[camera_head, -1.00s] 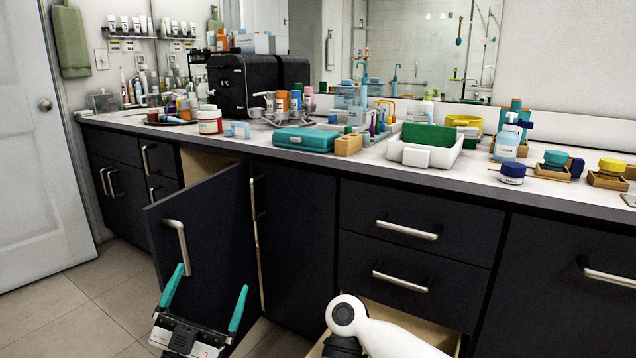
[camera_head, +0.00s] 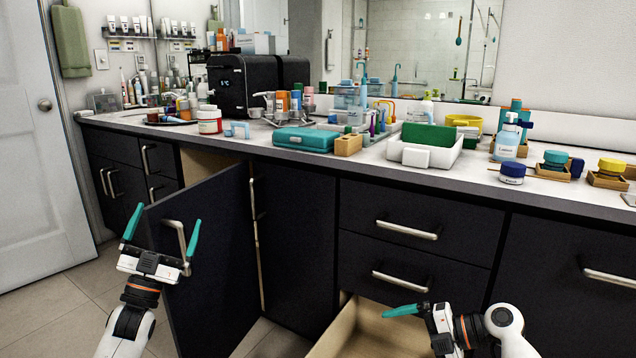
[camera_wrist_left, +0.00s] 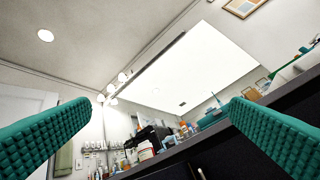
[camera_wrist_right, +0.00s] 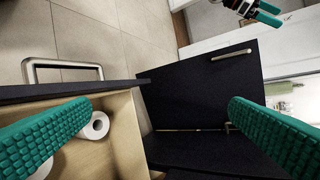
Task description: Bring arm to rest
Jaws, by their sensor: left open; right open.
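My left gripper (camera_head: 162,240) is open and empty, its teal fingers pointing up in front of the open cabinet door (camera_head: 205,270). In the left wrist view its two fingers (camera_wrist_left: 145,140) are wide apart with nothing between them. My right gripper (camera_head: 410,310) is low at the bottom right, over the open drawer (camera_head: 345,335); only one teal finger shows clearly in the head view. In the right wrist view its fingers (camera_wrist_right: 160,130) are wide apart and empty.
The counter (camera_head: 330,165) is crowded with a black box-shaped appliance (camera_head: 232,84), a teal case (camera_head: 306,139) and a white tray (camera_head: 457,152). The open drawer holds paper rolls (camera_wrist_right: 95,126). Tiled floor (camera_head: 50,310) is free at the left.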

